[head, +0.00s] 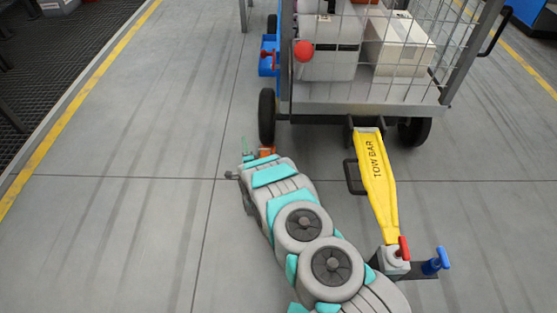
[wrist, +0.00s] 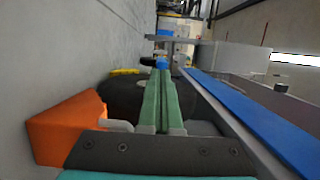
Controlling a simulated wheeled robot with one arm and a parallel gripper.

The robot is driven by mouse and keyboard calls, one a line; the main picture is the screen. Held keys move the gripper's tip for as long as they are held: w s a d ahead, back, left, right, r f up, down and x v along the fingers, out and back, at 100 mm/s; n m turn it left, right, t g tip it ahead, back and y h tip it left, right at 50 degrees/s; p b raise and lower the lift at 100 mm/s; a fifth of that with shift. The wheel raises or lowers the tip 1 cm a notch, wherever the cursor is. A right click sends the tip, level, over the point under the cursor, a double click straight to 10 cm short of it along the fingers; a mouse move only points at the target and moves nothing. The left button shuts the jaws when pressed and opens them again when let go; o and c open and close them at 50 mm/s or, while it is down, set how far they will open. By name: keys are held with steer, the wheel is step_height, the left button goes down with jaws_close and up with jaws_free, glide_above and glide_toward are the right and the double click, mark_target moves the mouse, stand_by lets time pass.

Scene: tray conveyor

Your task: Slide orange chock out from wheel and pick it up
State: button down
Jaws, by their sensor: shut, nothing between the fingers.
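The orange chock (head: 266,152) sits on the floor by the cart's near left wheel (head: 267,116), partly hidden by my arm. In the wrist view the chock (wrist: 62,128) is large at the left, and the dark wheel (wrist: 112,92) is behind the fingers.
The mesh cart (head: 360,95) carries boxes (head: 398,45). A yellow tow bar (head: 378,185) extends from its front, right of my arm, to a block with red and blue handles (head: 394,260). The floor left of my arm is clear up to a yellow line.

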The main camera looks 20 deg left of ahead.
steer(key=w+d, duration=0.4)
steer(key=d, duration=0.9)
steer(key=f, duration=0.6)
steer(key=f+b, duration=0.1)
steer(key=f, duration=0.3)
steer(key=shift+s+d, duration=0.2)
steer(key=shift+d, duration=0.2)
steer(key=shift+s+a, duration=0.1)
steer(key=shift+a, duration=0.35)
